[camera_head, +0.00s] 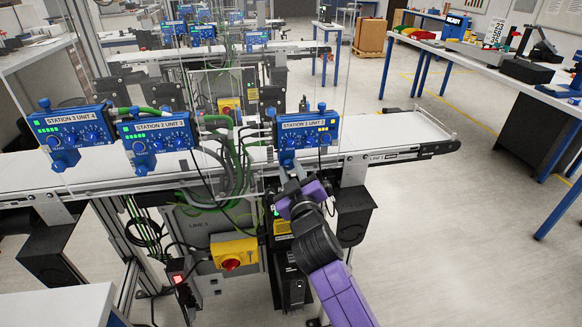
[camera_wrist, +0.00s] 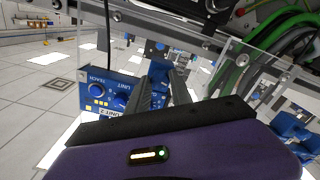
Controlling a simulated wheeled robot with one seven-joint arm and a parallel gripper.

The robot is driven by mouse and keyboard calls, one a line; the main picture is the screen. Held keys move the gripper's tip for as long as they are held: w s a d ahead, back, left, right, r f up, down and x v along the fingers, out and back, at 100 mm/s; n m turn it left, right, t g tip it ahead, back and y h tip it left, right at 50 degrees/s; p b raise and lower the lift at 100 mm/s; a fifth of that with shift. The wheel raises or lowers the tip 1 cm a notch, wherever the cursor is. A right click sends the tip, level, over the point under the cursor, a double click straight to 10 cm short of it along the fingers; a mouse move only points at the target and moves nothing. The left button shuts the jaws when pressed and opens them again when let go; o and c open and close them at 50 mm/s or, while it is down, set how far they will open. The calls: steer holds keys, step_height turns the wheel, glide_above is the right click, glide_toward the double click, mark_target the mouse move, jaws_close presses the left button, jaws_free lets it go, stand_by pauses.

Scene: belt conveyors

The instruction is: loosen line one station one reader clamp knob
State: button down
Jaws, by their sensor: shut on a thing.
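The station 1 reader unit (camera_head: 307,128) is the rightmost of the blue boxes along the front conveyor in the head view. Its blue face with dials (camera_wrist: 105,92) shows tilted in the wrist view. The blue clamp knob (camera_head: 286,157) sits under the left part of this unit. It also shows in the wrist view as a blue part (camera_wrist: 158,72) between my fingers. My gripper (camera_head: 289,172) reaches up from below, its fingers shut on the knob. The fingers partly hide the knob, so its turn angle cannot be told.
Two more blue units, station 2 (camera_head: 157,135) and station 3 (camera_head: 72,130), stand to the left with similar knobs. Green cables (camera_head: 232,150) hang just left of my gripper. Clear panels rise around the conveyor (camera_head: 400,128). A yellow switch box (camera_head: 234,252) is below left. Open floor lies right.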

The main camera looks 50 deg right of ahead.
steer(key=n+p, duration=0.2)
steer(key=n, duration=0.2)
steer(key=shift+r+n, duration=0.15)
steer(key=shift+n, duration=0.15)
stand_by(0.5)
steer(key=c, duration=1.1)
jaws_free()
steer(key=shift+c, duration=0.2)
steer(key=shift+s+a+f, duration=0.2)
steer(key=shift+s, duration=0.05)
steer(key=b+v, duration=0.2)
steer(key=v, duration=0.5)
